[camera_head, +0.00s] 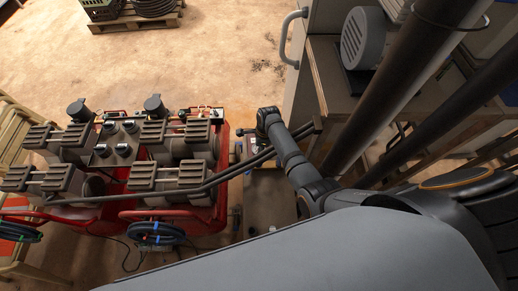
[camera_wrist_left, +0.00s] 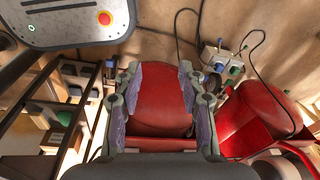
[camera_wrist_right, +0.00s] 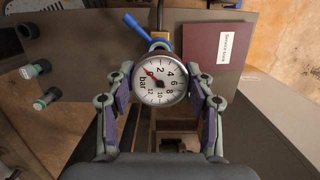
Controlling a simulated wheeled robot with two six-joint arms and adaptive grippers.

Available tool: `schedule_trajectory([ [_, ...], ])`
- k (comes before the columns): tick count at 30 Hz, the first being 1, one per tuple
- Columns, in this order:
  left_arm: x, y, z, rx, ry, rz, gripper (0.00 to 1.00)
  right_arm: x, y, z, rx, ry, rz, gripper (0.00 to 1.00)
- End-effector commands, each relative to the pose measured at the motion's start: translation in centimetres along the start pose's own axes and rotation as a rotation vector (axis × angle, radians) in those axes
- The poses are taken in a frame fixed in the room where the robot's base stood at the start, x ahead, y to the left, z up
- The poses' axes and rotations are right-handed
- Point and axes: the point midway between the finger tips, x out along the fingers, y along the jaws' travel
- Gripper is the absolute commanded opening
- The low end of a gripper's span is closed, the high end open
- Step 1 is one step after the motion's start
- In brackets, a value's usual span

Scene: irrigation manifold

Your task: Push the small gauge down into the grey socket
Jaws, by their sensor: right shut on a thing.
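The small gauge (camera_wrist_right: 160,82) has a round white dial marked "bar" and a red needle. It is between the fingers of my right gripper (camera_wrist_right: 160,88), which is shut on it, with the dial facing the right wrist camera. A brass fitting with a blue lever (camera_wrist_right: 139,28) shows just beyond the gauge's top edge; I cannot tell whether they touch. I cannot make out the grey socket for certain.
Several dark fittings, one a green-tipped one (camera_wrist_right: 46,99), lie left of the gauge on a grey-brown board (camera_wrist_right: 90,45). A dark red booklet (camera_wrist_right: 215,52) lies to the right. In the head view, a red machine (camera_head: 229,165) with grey blocks stands at left. Sandy floor (camera_head: 220,60) is open behind.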

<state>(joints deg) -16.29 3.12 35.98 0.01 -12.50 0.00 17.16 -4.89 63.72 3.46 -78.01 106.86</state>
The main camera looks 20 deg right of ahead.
Motion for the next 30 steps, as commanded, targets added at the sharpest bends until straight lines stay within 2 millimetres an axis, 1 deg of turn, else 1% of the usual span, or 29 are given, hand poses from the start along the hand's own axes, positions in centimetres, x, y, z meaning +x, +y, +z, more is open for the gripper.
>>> schedule_trajectory([
  [1, -0.3, -0.6, 0.4, 0.003, -0.006, -0.007, 0.4, -0.1, 0.0, 0.0, 0.005, 0.0, 0.002, 0.22],
  [4, -0.3, -1.9, 1.4, 0.011, -0.02, -0.022, 0.4, 0.0, -0.1, 0.0, 0.009, 0.0, 0.0, 0.22],
  [7, -0.1, -2.5, 2.4, 0.014, -0.036, -0.03, 0.4, 0.2, -0.1, -0.1, 0.009, 0.0, -0.001, 0.22],
  [10, 0.3, -2.7, 2.9, 0.016, -0.043, -0.032, 0.4, 0.6, -0.1, -0.1, 0.008, 0.0, -0.001, 0.22],
  [16, 2.0, -2.5, 2.8, 0.015, -0.038, -0.03, 0.4, 2.0, -0.1, -0.3, 0.008, -0.001, -0.002, 0.22],
  [22, 3.9, -1.2, 1.7, 0.008, -0.017, -0.016, 0.4, 3.4, -0.1, -0.6, 0.008, -0.001, -0.002, 0.22],
  [25, 4.2, -1.1, 1.6, 0.008, -0.015, -0.015, 0.4, 3.6, -0.1, -0.6, 0.008, 0.0, -0.001, 0.22],
  [30, 4.0, -1.4, 1.8, 0.009, -0.018, -0.019, 0.4, 3.4, -0.1, -0.6, 0.008, 0.0, -0.001, 0.22],
])
